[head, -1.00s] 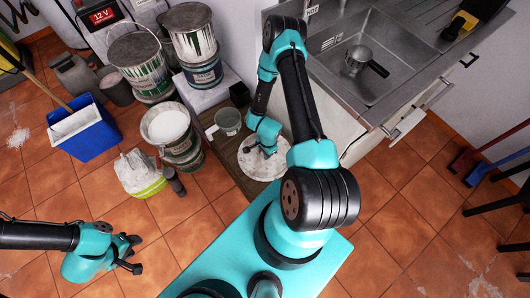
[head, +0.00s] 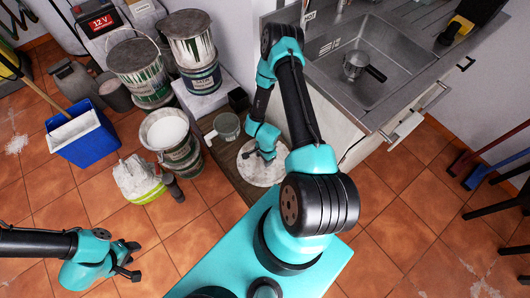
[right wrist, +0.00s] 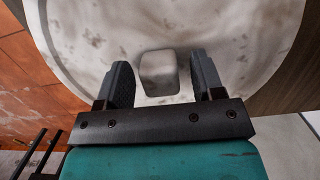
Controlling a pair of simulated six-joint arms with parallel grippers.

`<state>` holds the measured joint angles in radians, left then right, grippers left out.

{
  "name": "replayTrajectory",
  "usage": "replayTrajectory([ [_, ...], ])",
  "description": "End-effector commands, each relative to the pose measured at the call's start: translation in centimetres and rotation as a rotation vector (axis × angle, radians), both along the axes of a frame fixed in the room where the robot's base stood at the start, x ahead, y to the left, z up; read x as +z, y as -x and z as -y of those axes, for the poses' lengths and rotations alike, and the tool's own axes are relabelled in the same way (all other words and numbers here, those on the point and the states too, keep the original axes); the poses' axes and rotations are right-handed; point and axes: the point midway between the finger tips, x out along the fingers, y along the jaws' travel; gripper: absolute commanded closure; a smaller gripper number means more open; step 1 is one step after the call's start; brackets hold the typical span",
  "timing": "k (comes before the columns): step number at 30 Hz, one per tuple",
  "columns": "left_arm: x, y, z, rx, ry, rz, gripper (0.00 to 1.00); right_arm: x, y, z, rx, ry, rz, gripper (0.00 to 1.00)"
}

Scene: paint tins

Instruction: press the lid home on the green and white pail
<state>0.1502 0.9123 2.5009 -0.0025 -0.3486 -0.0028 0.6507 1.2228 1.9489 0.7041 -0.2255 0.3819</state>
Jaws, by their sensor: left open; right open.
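The pale, speckled round lid (head: 272,174) lies flat on a dark wooden surface by the sink cabinet. In the right wrist view the lid (right wrist: 255,35) fills the upper part, with a grey block-shaped knob (right wrist: 158,75). My right gripper (head: 259,155) is over the lid; its open fingers (right wrist: 160,68) stand on either side of the knob, with gaps showing. A green and white pail (head: 146,92) with a wire handle stands at the back left. An open tin of white paint (head: 166,132), also greenish and white, stands before it. My left gripper (head: 132,261) is open and empty above the floor.
A small grey-green tin (head: 226,126) stands close behind the lid. Stacked tins (head: 190,40), a blue bucket (head: 92,145), a white and lime tub (head: 140,182) and a dark bottle (head: 173,187) crowd the left. The sink (head: 360,55) is at right.

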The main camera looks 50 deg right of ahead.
Motion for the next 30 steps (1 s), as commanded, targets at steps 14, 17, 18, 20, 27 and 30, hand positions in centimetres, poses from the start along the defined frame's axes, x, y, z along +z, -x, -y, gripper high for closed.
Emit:
replayTrajectory([
  [14,0.0,0.0,0.0,0.000,0.000,0.000,0.57,5.4,0.1,0.7,0.000,0.001,0.003,0.39],
  [17,0.0,0.0,0.0,0.000,0.000,0.000,0.57,6.6,0.2,0.9,-0.002,0.002,0.001,0.39],
  [18,0.0,0.0,0.0,0.000,0.000,0.000,0.57,7.0,0.2,0.9,-0.002,0.001,0.001,0.39],
  [20,0.0,0.0,0.0,0.000,0.000,0.000,0.57,7.8,0.1,1.0,-0.003,0.001,0.002,0.39],
  [27,0.0,0.0,0.0,0.000,0.000,0.000,0.57,9.7,0.3,1.3,-0.003,0.001,0.000,0.39],
  [30,0.0,0.0,0.0,0.000,0.000,0.000,0.57,10.5,0.3,1.4,-0.002,0.000,0.002,0.39],
])
